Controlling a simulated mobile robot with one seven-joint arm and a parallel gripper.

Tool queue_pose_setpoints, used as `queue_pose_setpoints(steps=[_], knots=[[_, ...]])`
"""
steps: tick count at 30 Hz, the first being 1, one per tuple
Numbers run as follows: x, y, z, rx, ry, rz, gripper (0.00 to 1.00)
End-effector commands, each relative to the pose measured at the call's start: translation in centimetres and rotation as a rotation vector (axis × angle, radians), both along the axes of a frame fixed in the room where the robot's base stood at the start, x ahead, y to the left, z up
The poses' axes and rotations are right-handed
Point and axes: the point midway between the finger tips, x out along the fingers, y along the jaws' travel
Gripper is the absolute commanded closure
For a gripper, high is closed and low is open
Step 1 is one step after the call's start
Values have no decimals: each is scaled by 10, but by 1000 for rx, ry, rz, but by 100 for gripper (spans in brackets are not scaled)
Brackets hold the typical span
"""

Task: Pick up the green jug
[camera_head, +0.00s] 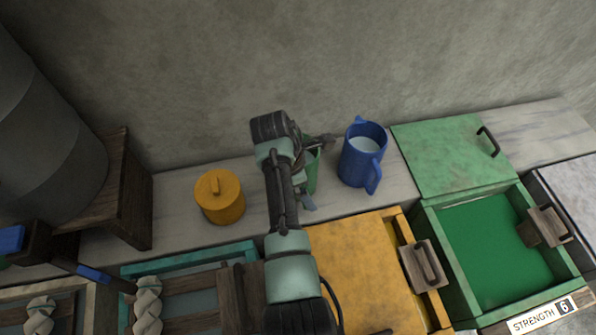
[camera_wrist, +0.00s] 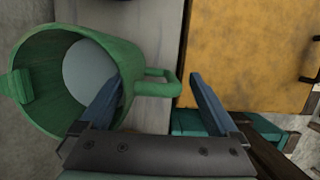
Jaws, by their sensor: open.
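The green jug (camera_head: 312,172) stands on the pale counter against the wall, largely hidden behind my arm in the head view. In the wrist view the green jug (camera_wrist: 42,62) fills the left side, its open mouth facing the camera and a pale round surface inside. Its spout points left and its handle (camera_wrist: 158,82) points right. My gripper (camera_wrist: 155,77) is open, with the handle showing between its two blue fingers. The left finger overlaps the jug's rim; I cannot tell whether it touches. Nothing is gripped.
A blue jug (camera_head: 361,158) with pale contents stands close to the right of the green jug. A yellow lidded pot (camera_head: 219,198) stands to the left. In front are a yellow box (camera_head: 365,270) and an open green box (camera_head: 490,245). A grey barrel (camera_head: 45,140) is at far left.

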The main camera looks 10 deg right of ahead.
Motion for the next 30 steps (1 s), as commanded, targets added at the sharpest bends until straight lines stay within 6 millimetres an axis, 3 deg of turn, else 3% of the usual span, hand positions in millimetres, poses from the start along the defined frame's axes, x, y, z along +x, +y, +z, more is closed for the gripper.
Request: queue_pose_setpoints(steps=[4,20,30], knots=[[0,0,0,0,0,-1,4],[0,0,0,0,2,-1,99],[3,-1,4,-3,-9,0,100]])
